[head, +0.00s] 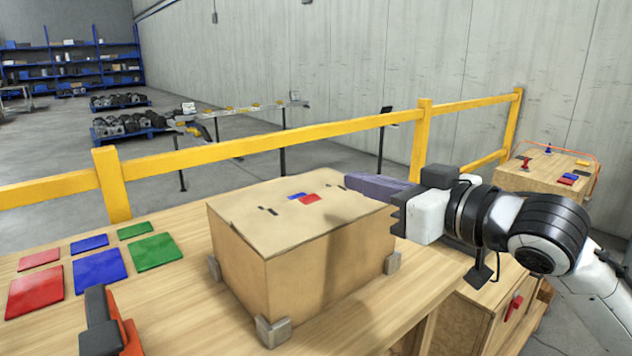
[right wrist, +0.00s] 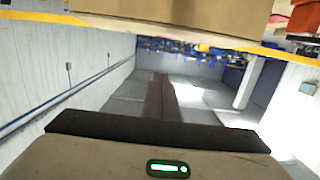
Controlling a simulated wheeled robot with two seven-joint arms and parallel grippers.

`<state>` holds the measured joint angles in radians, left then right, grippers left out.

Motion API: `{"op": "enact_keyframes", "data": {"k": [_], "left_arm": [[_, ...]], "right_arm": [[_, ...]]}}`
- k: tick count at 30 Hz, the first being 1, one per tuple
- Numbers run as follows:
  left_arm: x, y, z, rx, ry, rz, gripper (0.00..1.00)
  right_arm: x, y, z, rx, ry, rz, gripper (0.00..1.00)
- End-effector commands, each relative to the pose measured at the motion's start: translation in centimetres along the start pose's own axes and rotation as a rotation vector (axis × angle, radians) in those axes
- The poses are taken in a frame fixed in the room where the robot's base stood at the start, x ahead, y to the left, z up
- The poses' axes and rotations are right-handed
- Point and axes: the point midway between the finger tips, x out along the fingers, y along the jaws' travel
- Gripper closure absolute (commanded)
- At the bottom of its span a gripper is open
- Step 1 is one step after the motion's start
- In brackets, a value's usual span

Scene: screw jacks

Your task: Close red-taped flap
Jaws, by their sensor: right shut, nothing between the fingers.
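A cardboard box (head: 320,262) stands on the wooden table between grey corner blocks. Its top (head: 255,200) looks flat and covered by flaps, though I cannot tell whether every flap lies fully down. A red tape patch (head: 309,199) and a blue patch (head: 297,195) lie near the middle of the top. My right gripper (head: 362,184) is shut and empty, its purple-grey fingers at the box's right rear top edge; contact is unclear. In the right wrist view the shut fingers (right wrist: 160,100) point away below the box wall (right wrist: 180,12). My left gripper is out of view.
Red, blue and green squares (head: 100,267) lie on the table at left. An orange and dark grey object (head: 108,325) is at the front left. A yellow railing (head: 270,143) runs behind the table. Another wooden box (head: 540,180) stands at right.

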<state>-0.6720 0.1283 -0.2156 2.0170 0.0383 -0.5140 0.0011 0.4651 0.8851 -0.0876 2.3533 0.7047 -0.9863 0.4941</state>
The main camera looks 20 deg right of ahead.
Motion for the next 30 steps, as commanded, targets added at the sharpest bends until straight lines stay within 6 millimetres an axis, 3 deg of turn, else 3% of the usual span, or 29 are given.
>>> {"op": "enact_keyframes", "data": {"k": [5,17,21,30], "left_arm": [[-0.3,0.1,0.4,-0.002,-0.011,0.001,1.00],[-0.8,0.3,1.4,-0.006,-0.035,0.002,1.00],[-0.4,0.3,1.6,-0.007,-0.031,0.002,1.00],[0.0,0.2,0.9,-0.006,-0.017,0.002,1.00]], "right_arm": [[1.8,0.0,-0.2,0.004,0.003,-0.001,1.00],[10.1,-0.1,-0.1,0.002,0.001,-0.001,1.00],[10.5,0.0,2.5,0.000,-0.003,0.000,1.00],[10.9,0.0,4.0,-0.001,0.000,-0.001,1.00]]}}
